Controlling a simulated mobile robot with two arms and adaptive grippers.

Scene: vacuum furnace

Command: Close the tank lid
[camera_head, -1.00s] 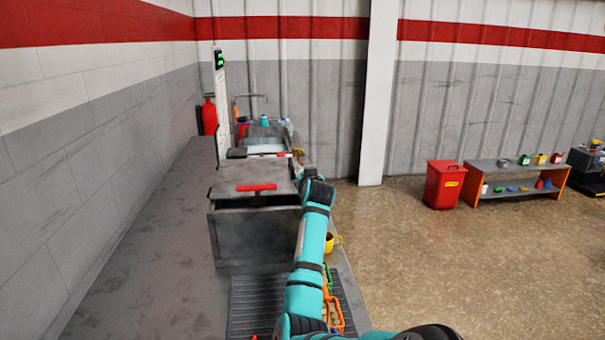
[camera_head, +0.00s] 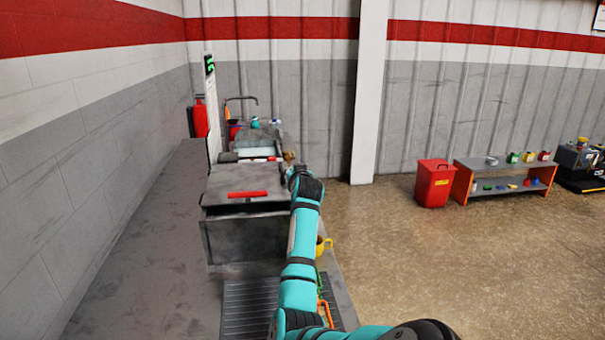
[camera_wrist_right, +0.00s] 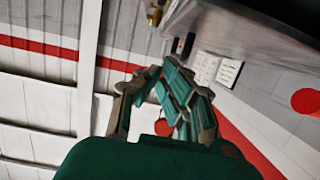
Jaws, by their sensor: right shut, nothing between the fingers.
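The tank (camera_head: 250,240) is a grey metal box on the worktop, left of centre in the head view. Its grey lid (camera_head: 238,179) lies low and almost flat over it, with a red handle (camera_head: 248,194) near the front edge. A dark band shows under the lid's front edge; I cannot tell if it is a gap. My right arm reaches along the tank's right side, its wrist beside the lid. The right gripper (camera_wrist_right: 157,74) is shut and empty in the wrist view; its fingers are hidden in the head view. My left gripper is not in view.
A yellow cup (camera_head: 322,245) stands right of the tank, and a dark ribbed mat (camera_head: 247,308) lies before it. A sink (camera_head: 262,143) is behind. The worktop (camera_head: 140,265) is clear on the left. A red bin (camera_head: 434,183) stands on the floor.

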